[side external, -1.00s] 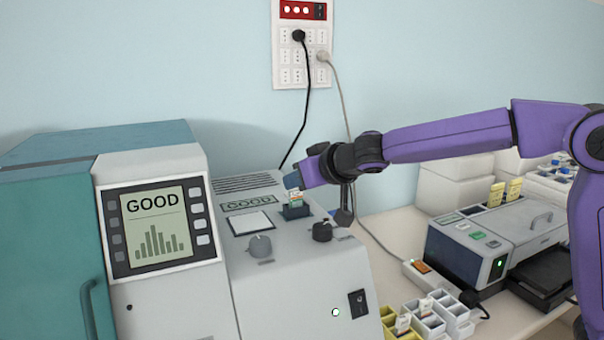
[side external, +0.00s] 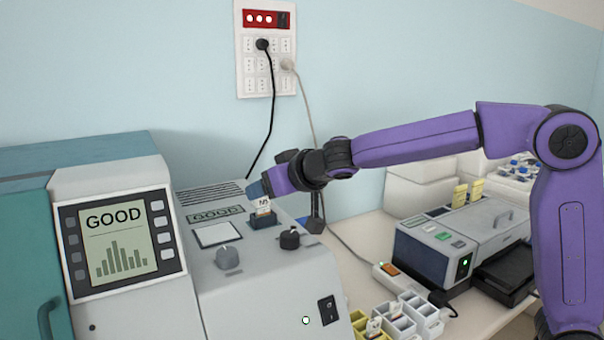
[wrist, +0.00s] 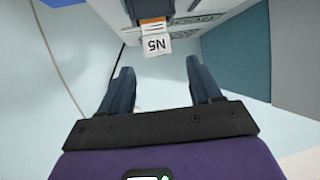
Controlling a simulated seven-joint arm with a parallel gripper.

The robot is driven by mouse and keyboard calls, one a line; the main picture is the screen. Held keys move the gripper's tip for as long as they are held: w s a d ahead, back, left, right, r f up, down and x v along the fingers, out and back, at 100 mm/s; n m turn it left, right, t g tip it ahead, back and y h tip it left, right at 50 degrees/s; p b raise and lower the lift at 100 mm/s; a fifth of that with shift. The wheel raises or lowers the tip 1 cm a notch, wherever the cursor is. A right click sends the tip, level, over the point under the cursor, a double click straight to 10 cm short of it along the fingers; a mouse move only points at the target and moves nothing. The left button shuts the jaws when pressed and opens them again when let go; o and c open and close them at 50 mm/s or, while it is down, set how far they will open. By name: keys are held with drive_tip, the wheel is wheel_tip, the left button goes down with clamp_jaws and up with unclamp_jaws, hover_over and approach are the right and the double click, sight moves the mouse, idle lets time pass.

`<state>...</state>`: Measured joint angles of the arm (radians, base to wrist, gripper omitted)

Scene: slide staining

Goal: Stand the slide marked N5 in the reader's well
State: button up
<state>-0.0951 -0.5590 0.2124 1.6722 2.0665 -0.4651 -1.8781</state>
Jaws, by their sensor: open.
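The slide marked N5 (side external: 263,206) stands in the dark well (side external: 263,221) on top of the grey reader (side external: 285,265). In the wrist view the white N5 label end of the slide (wrist: 156,46) faces me, with an orange band behind it, and its far end is inside the dark well (wrist: 149,9). My gripper (wrist: 160,66) is open, its two fingers apart on either side and short of the label, with nothing between them. In the side view my gripper (side external: 258,189) is just above and behind the slide. The slide's lower part is hidden in the well.
The reader's screen (side external: 115,240) shows GOOD and a bar graph. Knobs (side external: 289,239) stand close to the well. Compartment trays with slides (side external: 405,315) and a grey machine (side external: 435,250) are on the table to the right. Cables hang from the wall socket (side external: 266,60).

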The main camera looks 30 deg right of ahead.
drive_tip(key=v, duration=1.6)
drive_tip(key=s+a+f+n+g+y, duration=0.3)
drive_tip(key=s+a+n+y, duration=0.35)
drive_tip(key=s+y, duration=0.25)
drive_tip(key=s+d+f+n+g+h, duration=0.1)
drive_tip(key=s+d+f+n+g, duration=0.4)
drive_tip(key=s+f, duration=0.4)
drive_tip(key=s+d+f+g+h, duration=0.1)
drive_tip(key=s+d+f+h, duration=0.2)
drive_tip(key=d, duration=0.3)
drive_tip(key=s+d+f+g+h, duration=0.1)
drive_tip(key=s+d+f+h, duration=0.2)
drive_tip(key=d+f, duration=0.2)
drive_tip(key=s+d+f+m+g+h, duration=0.1)
drive_tip(key=s+d+f+h, duration=0.3)
drive_tip(key=d, duration=0.4)
drive_tip(key=shift+d+f+g, duration=0.25)
drive_tip(key=shift+f+g, duration=0.15)
drive_tip(key=shift+f, duration=0.2)
